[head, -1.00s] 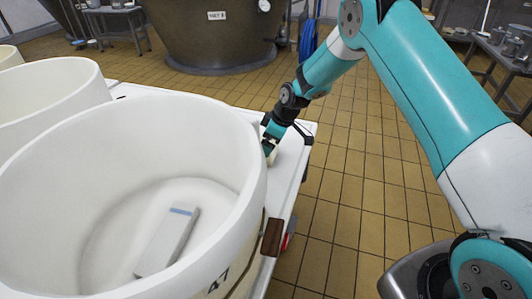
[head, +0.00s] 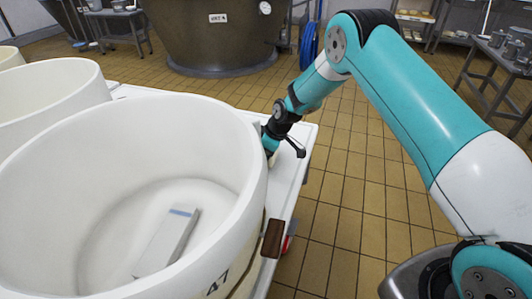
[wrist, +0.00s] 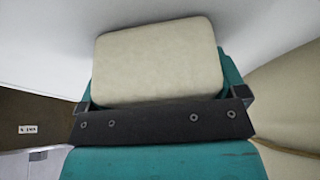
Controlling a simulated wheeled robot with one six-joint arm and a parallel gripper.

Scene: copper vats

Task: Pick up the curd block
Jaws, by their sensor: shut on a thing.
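The curd block (wrist: 158,62) is a cream, rounded block that fills the middle of the wrist view. My gripper (head: 269,147) is shut on it, with teal finger parts showing at both sides of the block in the wrist view. In the head view my gripper is at the far right side of the large white vat numbered 47 (head: 245,190), low over the white cart top (head: 288,180). The vat rim and my gripper hide most of the block there. I cannot tell whether the block touches the cart top.
A grey-white bar with a blue end (head: 168,243) lies inside the near vat. Another white vat (head: 50,95) stands behind it at left. A large dark copper vat (head: 215,40) stands at the back. The tiled floor (head: 345,190) right of the cart is clear.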

